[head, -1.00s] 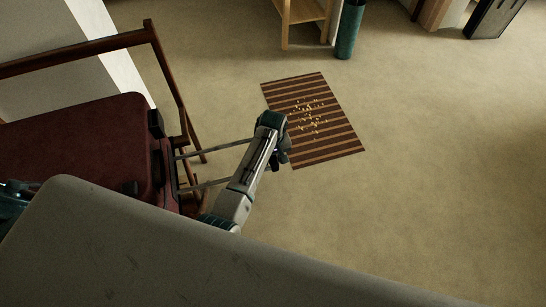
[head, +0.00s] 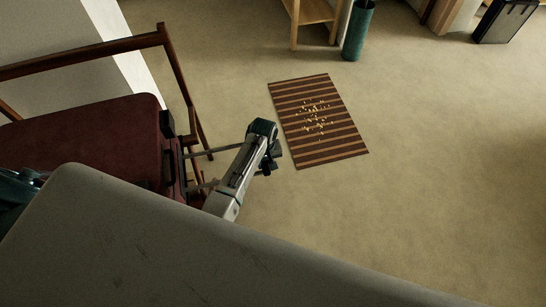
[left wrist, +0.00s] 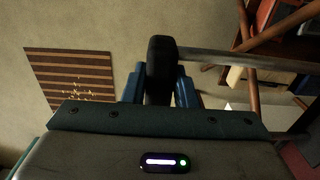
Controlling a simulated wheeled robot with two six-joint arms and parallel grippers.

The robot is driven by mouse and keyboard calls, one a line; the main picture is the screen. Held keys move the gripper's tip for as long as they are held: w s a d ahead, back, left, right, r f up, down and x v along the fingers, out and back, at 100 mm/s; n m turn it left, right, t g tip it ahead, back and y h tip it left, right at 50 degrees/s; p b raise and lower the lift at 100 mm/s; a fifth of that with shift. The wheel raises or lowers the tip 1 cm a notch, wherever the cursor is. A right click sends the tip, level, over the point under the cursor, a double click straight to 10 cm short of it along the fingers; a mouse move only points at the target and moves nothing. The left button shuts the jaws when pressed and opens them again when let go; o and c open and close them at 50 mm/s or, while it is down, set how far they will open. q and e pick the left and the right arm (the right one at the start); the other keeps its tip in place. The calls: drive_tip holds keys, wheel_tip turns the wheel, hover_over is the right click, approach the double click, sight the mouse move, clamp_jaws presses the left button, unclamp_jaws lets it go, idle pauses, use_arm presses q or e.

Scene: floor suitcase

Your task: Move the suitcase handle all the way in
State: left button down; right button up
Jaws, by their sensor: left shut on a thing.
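The dark red suitcase (head: 80,140) is at the left in the head view, by the wooden chair frame. Two thin grey handle rods (head: 215,151) stick out from its right side, partly extended. My left gripper (head: 268,158) is at the outer end of the rods. In the left wrist view its blue fingers (left wrist: 160,90) are shut around the black handle grip (left wrist: 162,58), one on each side. One rod (left wrist: 235,60) runs right from the grip towards the suitcase. My right gripper is not in view.
A striped brown mat (head: 318,120) with small pale bits on it lies right of the gripper. A teal bin (head: 357,32) and a wooden stand (head: 316,14) are at the back. A dark case (head: 505,20) is at the far right. The carpet at right is clear.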

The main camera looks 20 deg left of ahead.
use_arm(q)
drive_tip(key=shift+s+a+r+p, duration=0.25)
drive_tip(key=shift+s+a+p, duration=0.05)
drive_tip(key=shift+a, duration=0.25)
drive_tip(key=s+a+p, duration=0.5)
drive_tip(key=a, duration=0.3)
drive_tip(key=s+a+p, duration=0.5)
drive_tip(key=s+a, duration=0.1)
drive_tip(key=a, duration=0.2)
drive_tip(key=shift+a+f, duration=0.15)
drive_tip(key=shift+a, duration=0.15)
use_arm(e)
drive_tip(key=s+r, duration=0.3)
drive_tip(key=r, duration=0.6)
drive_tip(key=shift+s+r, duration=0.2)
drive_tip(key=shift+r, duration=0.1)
use_arm(q)
drive_tip(key=c, duration=1.2)
unclamp_jaws()
drive_tip(key=shift+s, duration=0.1)
drive_tip(key=shift+o, duration=0.2)
wheel_tip(320, 180, up, 11)
drive_tip(key=shift+f, duration=0.15)
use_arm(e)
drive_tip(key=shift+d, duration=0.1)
